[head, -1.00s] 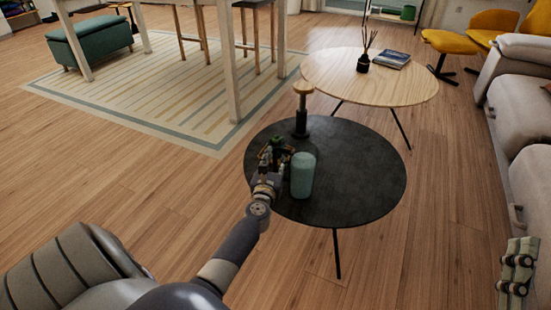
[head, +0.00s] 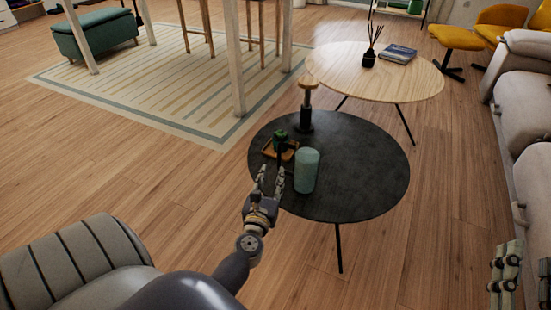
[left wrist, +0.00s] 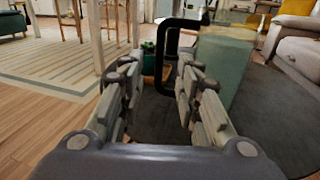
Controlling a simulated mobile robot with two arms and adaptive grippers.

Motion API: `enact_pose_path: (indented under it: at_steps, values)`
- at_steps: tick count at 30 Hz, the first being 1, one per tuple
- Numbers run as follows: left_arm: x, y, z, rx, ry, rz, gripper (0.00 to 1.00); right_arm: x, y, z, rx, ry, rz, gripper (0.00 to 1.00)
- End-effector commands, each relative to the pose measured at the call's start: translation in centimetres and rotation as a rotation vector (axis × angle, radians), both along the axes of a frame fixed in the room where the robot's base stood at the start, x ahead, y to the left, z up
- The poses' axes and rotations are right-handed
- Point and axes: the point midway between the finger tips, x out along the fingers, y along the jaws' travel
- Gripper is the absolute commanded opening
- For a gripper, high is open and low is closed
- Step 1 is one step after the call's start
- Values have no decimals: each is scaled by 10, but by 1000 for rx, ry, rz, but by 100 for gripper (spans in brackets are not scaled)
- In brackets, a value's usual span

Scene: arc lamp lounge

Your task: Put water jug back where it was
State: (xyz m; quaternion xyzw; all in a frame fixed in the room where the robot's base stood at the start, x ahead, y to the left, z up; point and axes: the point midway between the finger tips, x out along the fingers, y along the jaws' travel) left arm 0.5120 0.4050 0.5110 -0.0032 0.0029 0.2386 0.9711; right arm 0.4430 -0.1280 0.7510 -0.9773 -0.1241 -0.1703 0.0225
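The water jug (head: 306,171) is a pale teal cylinder standing upright on the round black table (head: 365,175), near its left side. In the left wrist view the jug (left wrist: 226,65) is at upper right, with its black handle (left wrist: 168,50) pointing left. My left gripper (head: 269,182) is open and empty at the table's near-left edge. In the left wrist view its fingers (left wrist: 158,75) are spread, with the handle ahead of the gap and apparently clear of them. My right gripper (head: 524,278) is partly in view at the lower right, fingers apart and empty.
A small wooden tray with a green plant (head: 280,136) lies behind the jug. A dark post with a wooden top (head: 305,105) stands at the table's back. A pale wooden table (head: 385,82) stands beyond. A grey sofa (head: 527,110) is at right. The black table's right side is bare.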

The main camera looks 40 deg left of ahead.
Motion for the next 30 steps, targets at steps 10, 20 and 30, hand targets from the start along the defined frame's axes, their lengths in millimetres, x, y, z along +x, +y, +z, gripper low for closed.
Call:
enact_pose_path:
  at_steps: [10, 20, 30]
  values:
    - [0, -24, 24, 195, 35, -58, 31, 0, 0, 2, 2, -9, 0, 40]
    - [-8, -169, 146, 1556, 172, -152, 31, 0, 0, 2, 3, -8, 0, 40]
    - [-59, -266, 227, 2746, 283, 313, 31, 0, 0, 1, 3, -8, 0, 40]
